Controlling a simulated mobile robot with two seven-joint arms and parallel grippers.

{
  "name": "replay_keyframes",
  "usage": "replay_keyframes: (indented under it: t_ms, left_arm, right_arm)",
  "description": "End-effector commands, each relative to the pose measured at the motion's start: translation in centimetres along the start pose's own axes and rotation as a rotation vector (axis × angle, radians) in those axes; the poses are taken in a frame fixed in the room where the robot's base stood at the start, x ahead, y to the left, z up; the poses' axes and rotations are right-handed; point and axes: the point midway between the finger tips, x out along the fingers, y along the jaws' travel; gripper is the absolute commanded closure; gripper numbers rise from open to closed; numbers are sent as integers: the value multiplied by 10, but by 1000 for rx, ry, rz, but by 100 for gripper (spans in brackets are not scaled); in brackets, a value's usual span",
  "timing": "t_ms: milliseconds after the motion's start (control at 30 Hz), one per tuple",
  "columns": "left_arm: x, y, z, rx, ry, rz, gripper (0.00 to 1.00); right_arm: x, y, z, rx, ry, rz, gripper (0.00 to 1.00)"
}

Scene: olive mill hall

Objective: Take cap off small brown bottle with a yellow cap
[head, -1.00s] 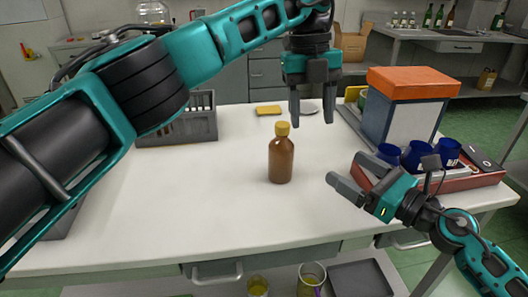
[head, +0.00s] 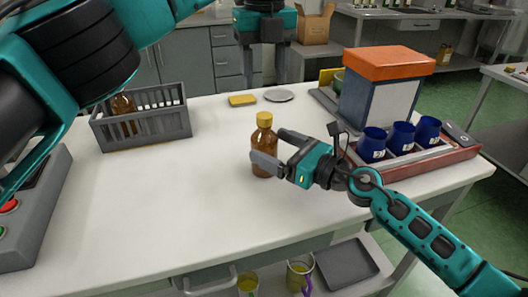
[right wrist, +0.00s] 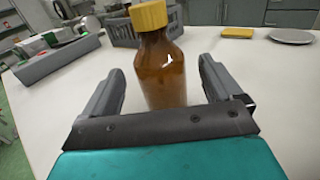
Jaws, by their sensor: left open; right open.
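The small brown bottle (head: 261,165) with a yellow cap (head: 264,119) stands upright on the white table, the cap on it. My right gripper (head: 273,147) is open, with its fingers on either side of the bottle's body. In the right wrist view the bottle (right wrist: 161,75) stands between the two fingers (right wrist: 162,84), with gaps visible on both sides. My left gripper (head: 264,65) is open and empty, pointing down behind and above the bottle in the head view.
A grey crate (head: 160,130) with a brown bottle inside stands at the left. A yellow sponge (head: 242,100) and a grey plate (head: 279,96) lie at the back. Several blue cups (head: 402,136) stand in a red tray (head: 440,158) at the right, by an orange-topped box (head: 387,62). The front table middle is clear.

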Motion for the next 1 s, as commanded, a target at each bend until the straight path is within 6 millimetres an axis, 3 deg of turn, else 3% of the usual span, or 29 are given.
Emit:
replay_keyframes:
  t_ms: [100,300,700,1000]
  left_arm:
    - [0,0,0,0,0,0,44]
    - [0,0,0,0,0,0,44]
    - [0,0,0,0,0,0,44]
    - [0,0,0,0,0,0,44]
  right_arm:
    - [22,0,1,2,-2,0,8]
    - [44,0,0,1,-1,-1,8]
    - [49,0,0,0,0,-1,8]
    - [49,0,0,0,0,-1,36]
